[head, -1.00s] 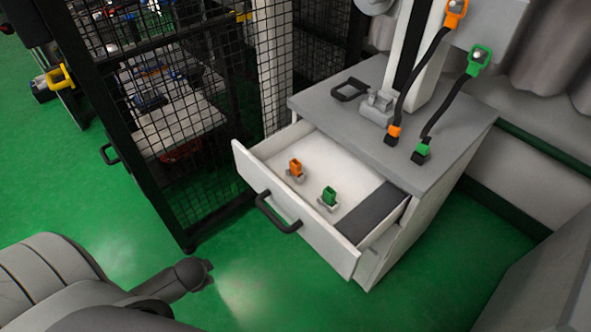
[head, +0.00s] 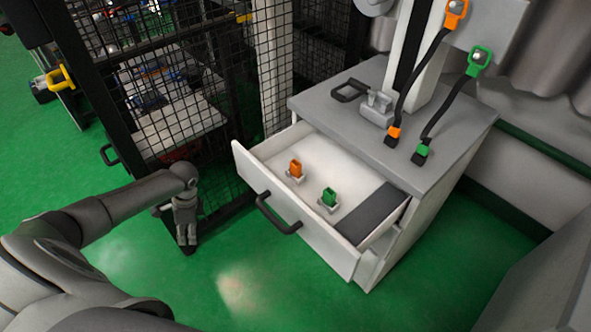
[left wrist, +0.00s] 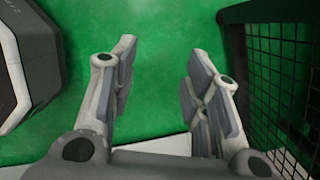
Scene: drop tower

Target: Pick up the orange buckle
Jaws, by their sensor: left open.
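The orange buckle (head: 295,168) stands upright in a small grey holder inside the open drawer (head: 325,246), towards its back left. A green buckle (head: 329,196) stands in a like holder in front and to the right of it. My left gripper (head: 187,240) hangs pointing down, left of the drawer and apart from it, in front of the mesh fence. In the left wrist view my left gripper (left wrist: 158,78) has its fingers spread wide, with only green floor between them. My right gripper does not show.
The drawer's black handle (head: 279,212) sticks out in front. The black mesh fence (head: 190,110) stands close behind my left gripper. On the cabinet top (head: 440,125), orange-ended and green-ended straps (head: 422,75) lean by a post. The floor before the drawer is clear.

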